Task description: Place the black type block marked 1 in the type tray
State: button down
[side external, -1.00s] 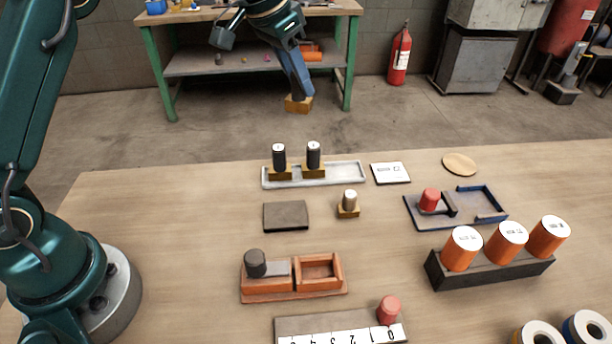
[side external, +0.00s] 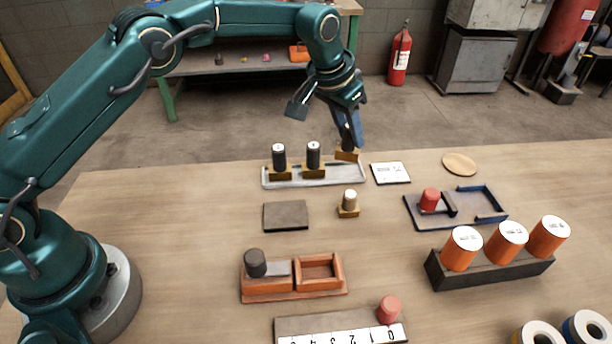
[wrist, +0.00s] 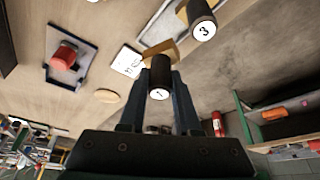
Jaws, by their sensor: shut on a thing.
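The black type block marked 1 (wrist: 160,78) is a dark cylinder on a brass-coloured foot (side external: 347,156). My gripper (side external: 350,140) is shut on it; in the wrist view the fingers (wrist: 159,97) stand on either side of the cylinder. The type tray (side external: 345,179) is long, shallow and pale grey. In the side view the held foot shows at the tray's right end; I cannot tell whether it touches. Two similar black blocks, one left (side external: 279,157) and one right (side external: 313,155), stand upright in the tray. One reads 3 in the wrist view (wrist: 203,28).
A white card (side external: 390,172) lies just right of the tray. A small block with a pale top (side external: 349,201) and a dark flat plate (side external: 286,216) are in front. A blue tray (side external: 487,212) with a red cylinder (side external: 430,199) is further right.

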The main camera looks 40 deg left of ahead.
aim_at(344, 138)
jog(key=shift+f, duration=1.7)
jog(key=shift+f, duration=0.1)
jog(key=c, duration=0.6)
grip_release()
jog(key=v, duration=1.2)
jog(key=s+a+r+n, duration=0.1)
jog(key=s+a+r, duration=0.15)
jog(key=s, duration=0.25)
jog(key=s+a+r, duration=0.2)
jog(key=s+r, duration=0.1)
jog(key=s, duration=0.3)
jog(key=shift+n+t+y, duration=0.4)
jog(key=shift+n+t, duration=0.1)
jog(key=shift+n, duration=0.1)
jog(key=s+a+f, duration=0.1)
jog(key=s, duration=0.3)
jog(key=s+a+f, duration=0.1)
jog(key=s+f, duration=0.1)
jog(key=s, duration=0.3)
jog(key=s+a+f, duration=0.1)
jog(key=s, duration=0.4)
jog(key=shift+s+a+f, duration=0.2)
jog(key=shift+f, duration=0.1)
